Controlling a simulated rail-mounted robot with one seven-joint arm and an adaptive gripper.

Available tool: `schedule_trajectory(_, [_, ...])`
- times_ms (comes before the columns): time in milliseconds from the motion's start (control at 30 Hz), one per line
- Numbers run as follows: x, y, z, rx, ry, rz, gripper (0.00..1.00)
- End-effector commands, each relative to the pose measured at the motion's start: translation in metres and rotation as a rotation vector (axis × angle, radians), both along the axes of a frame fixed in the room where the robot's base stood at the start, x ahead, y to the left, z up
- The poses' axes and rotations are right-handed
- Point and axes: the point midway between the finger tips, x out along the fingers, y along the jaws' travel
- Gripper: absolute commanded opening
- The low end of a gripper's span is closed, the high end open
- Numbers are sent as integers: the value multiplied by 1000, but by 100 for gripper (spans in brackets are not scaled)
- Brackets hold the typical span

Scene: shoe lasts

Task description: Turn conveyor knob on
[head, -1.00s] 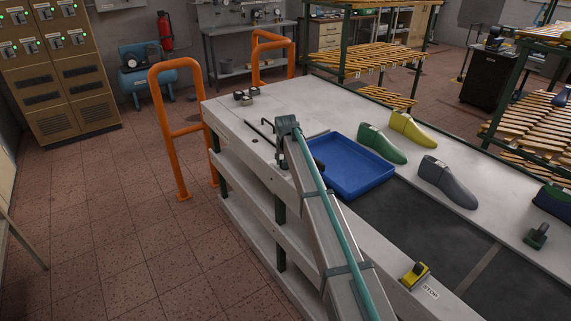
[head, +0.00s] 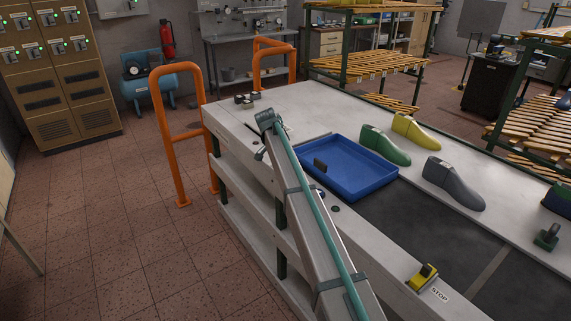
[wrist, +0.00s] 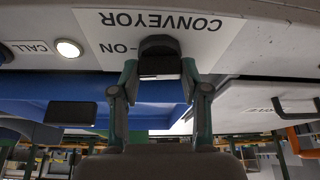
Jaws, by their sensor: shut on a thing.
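In the wrist view, which shows the scene upside down, a dark rounded knob (wrist: 159,46) sits on a white panel (wrist: 110,40) lettered "CONVEYOR". The word "ON" shows beside the knob; the lettering on its other side is hidden. My gripper (wrist: 159,69) has a finger on each side of the knob and is shut on it. I cannot tell which setting the knob points to. In the head view my arm reaches over the near side of the conveyor table (head: 272,100), and it hides the gripper and knob.
A blue tray (head: 349,192) lies beside my arm, with a small dark block (head: 320,165) at it. Green (head: 385,146), yellow (head: 415,132) and grey (head: 453,183) lasts stand beyond. A yellow stop switch (head: 423,277) is at the near edge. A lit button (wrist: 68,48) marked "CALL" is near the knob.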

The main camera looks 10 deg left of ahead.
Motion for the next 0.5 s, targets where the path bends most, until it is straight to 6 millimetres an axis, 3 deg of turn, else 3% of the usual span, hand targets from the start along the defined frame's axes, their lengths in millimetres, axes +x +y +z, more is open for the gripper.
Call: schedule_trajectory(500, [1,1,1,2,-2,-132,11])
